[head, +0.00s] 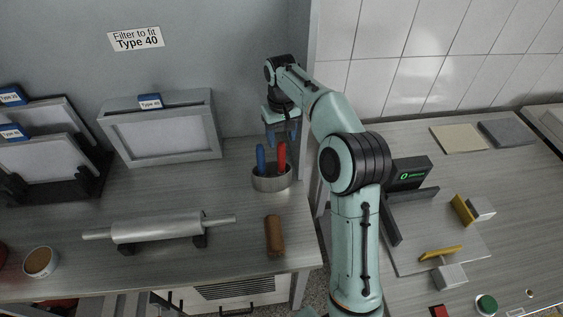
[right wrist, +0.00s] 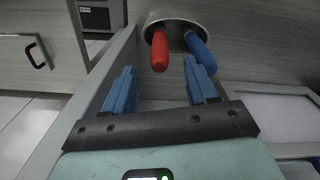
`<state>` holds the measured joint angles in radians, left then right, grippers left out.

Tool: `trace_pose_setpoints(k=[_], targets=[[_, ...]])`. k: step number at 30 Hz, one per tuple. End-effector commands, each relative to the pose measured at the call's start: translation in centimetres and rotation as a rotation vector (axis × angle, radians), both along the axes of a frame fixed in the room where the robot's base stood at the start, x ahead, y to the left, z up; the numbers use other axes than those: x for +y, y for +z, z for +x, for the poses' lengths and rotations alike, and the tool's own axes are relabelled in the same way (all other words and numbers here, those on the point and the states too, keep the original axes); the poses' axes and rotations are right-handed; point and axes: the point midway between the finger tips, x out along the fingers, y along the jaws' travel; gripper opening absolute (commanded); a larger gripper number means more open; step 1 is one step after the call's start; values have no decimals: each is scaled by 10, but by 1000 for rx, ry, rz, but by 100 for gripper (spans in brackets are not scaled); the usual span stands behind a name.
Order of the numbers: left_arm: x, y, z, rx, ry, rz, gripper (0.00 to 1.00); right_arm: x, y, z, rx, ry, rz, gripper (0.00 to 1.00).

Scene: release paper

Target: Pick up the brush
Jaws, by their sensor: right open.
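A round grey holder (head: 272,184) stands on the left bench, with a blue handle (head: 261,158) and a red handle (head: 281,156) upright in it. Their lower ends are hidden in the holder, so I cannot tell which is the brush. My right gripper (head: 281,134) is open and empty, just above and behind the handles. In the right wrist view, the red handle (right wrist: 159,50) points toward the space between the blue fingertips, and the blue handle (right wrist: 199,52) lies near the right finger. My left gripper is not in view.
A roller (head: 158,228) on supports and a brown cylinder (head: 274,235) lie in front of the holder. Framed screens (head: 162,135) stand left of it. A wall edge (head: 310,90) is close on the right. The bench between roller and screens is clear.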

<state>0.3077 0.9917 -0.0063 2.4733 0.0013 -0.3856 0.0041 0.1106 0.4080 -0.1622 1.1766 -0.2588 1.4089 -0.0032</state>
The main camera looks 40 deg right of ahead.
Motion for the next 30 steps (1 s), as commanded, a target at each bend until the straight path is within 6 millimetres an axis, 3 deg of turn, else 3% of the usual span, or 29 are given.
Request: trace_pose_setpoints(k=[3,10,18,28,30], targets=[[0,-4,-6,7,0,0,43,0,-20,-1,3,-1,0,57],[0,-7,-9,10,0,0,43,0,-36,0,2,-1,0,57],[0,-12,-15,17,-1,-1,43,0,-75,0,3,0,1,57],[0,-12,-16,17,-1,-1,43,-1,-82,2,-2,0,0,57],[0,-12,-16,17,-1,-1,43,0,-82,2,-2,0,0,35]])
